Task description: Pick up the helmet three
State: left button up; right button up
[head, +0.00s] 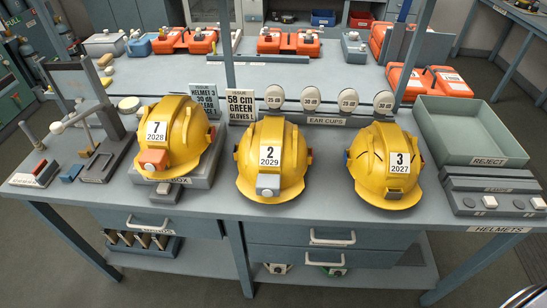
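The helmet labelled 3 and 2027 (388,190) is yellow. It sits upright on the right part of the grey bench, facing me, with nothing covering its front. A helmet labelled 2 and 2029 (270,187) sits to its left, apart from it. A helmet labelled 7 and 2028 (187,130) rests on a grey block further left, with an orange part on its front.
A green-grey reject tray (471,157) stands close to the right of helmet three, behind a grey unit with buttons (490,203). Several round ear cups (348,100) stand behind the helmets. Issue signs (241,104) stand behind the left helmets. Bare bench lies between helmets two and three.

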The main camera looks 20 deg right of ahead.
aim_at(385, 162)
jog(key=z, duration=1.4)
jog(key=i+l+u, duration=0.15)
jog(key=l, duration=0.2)
jog(key=i+l+u, duration=0.15)
jog(key=l, duration=0.15)
jog(key=l+u, duration=0.15)
jog(key=l, duration=0.2)
